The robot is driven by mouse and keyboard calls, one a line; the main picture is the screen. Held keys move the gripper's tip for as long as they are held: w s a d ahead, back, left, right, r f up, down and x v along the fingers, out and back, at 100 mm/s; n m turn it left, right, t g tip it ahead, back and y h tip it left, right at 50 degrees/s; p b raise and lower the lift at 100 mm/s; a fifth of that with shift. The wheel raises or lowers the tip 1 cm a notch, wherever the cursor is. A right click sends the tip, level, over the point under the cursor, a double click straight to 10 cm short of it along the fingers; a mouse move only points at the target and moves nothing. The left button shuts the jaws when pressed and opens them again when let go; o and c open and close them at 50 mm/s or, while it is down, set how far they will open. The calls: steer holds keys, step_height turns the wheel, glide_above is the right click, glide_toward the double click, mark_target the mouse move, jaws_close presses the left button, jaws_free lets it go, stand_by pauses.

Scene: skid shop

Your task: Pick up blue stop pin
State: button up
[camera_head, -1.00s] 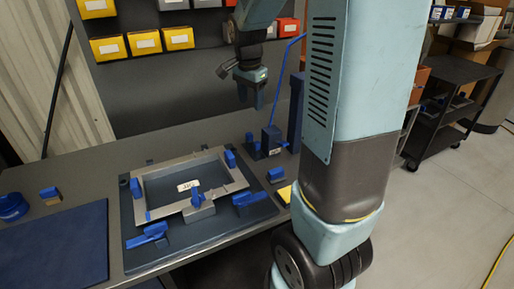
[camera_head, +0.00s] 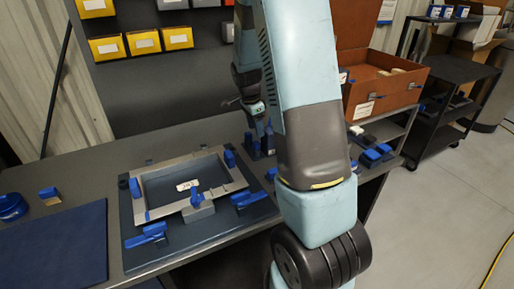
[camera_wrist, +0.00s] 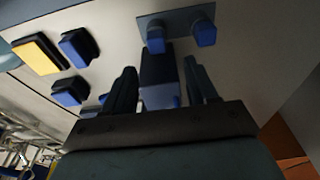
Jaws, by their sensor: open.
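My gripper (camera_wrist: 160,85) is open, its two dark fingers on either side of a dark block with a blue end (camera_wrist: 160,95). I cannot tell whether the fingers touch it. In the head view my gripper (camera_head: 258,130) is low over the bench, right of the fixture, with my arm hiding much of that spot. Which blue part is the stop pin is unclear. Beyond the fingers, a dark plate (camera_wrist: 178,22) carries two blue pieces (camera_wrist: 205,33). Several blue parts (camera_head: 196,193) also sit on and around the grey frame (camera_head: 150,172).
Blue-topped blocks (camera_wrist: 76,47) and a yellow-topped one (camera_wrist: 38,53) lie beside the gripper. Blue parts (camera_head: 371,157) also lie on the bench to the right. An orange-brown case (camera_head: 385,92) stands behind them. A dark blue mat (camera_head: 55,245) covers the left bench. Yellow bins (camera_head: 140,43) hang behind.

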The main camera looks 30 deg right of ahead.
mark_target(256, 142)
steer(key=shift+s+a+f, duration=0.1)
steer(key=shift+s+f, duration=0.05)
steer(key=shift+f, duration=3.15)
jaws_close()
